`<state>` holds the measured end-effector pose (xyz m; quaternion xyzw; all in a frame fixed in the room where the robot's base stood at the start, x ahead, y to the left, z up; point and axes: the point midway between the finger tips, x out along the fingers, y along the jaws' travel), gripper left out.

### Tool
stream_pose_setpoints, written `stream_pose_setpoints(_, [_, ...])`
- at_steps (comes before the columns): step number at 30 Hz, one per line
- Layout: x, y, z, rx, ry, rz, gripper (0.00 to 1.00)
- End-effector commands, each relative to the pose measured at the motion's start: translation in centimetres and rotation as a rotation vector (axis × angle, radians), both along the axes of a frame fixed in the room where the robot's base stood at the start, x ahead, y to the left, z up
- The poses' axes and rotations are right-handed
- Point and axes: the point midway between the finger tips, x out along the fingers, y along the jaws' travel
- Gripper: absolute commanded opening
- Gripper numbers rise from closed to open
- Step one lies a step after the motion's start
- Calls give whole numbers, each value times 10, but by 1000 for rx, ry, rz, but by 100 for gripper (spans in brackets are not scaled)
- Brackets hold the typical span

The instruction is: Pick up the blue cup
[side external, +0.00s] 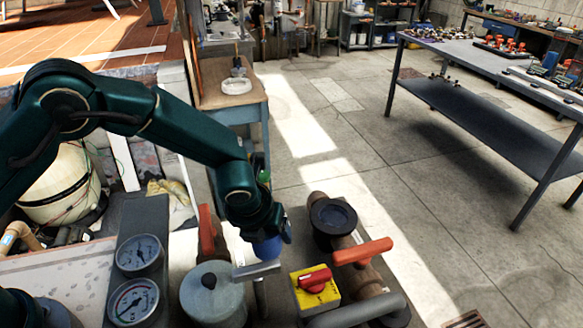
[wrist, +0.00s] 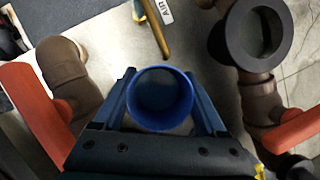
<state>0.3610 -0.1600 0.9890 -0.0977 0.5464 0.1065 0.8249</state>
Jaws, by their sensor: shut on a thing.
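The blue cup (wrist: 160,98) is between the two fingers of my gripper (wrist: 160,90) in the wrist view, its round open mouth facing the camera. The fingers press on its left and right sides. In the side external view the blue cup (side external: 267,249) shows at the lower end of my gripper (side external: 268,238), partly hidden by it. Whether the cup touches the surface below is hard to tell.
Brown pipes with a dark flange (side external: 333,215) and an orange handle (side external: 362,251) stand to the right. A yellow box with a red knob (side external: 315,288), a grey canister (side external: 212,295) and two gauges (side external: 138,254) are close by. Open floor lies beyond.

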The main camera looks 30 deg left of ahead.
Motion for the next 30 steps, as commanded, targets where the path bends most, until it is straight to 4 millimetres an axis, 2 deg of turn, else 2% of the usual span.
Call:
stream_pose_setpoints(1, [1, 0, 11, -3, -5, 2, 13])
stream_pose_setpoints(12, [1, 0, 73, -3, -3, 1, 13])
stream_pose_setpoints(20, [1, 2, 96, -1, -1, 13, 13])
stream_pose_setpoints(23, [5, 14, 102, -1, 0, 86, 13])
stream_pose_setpoints(26, [10, 36, 110, -1, -2, 249, 13])
stream_pose_setpoints(30, [9, 75, 122, 0, -2, 593, 13])
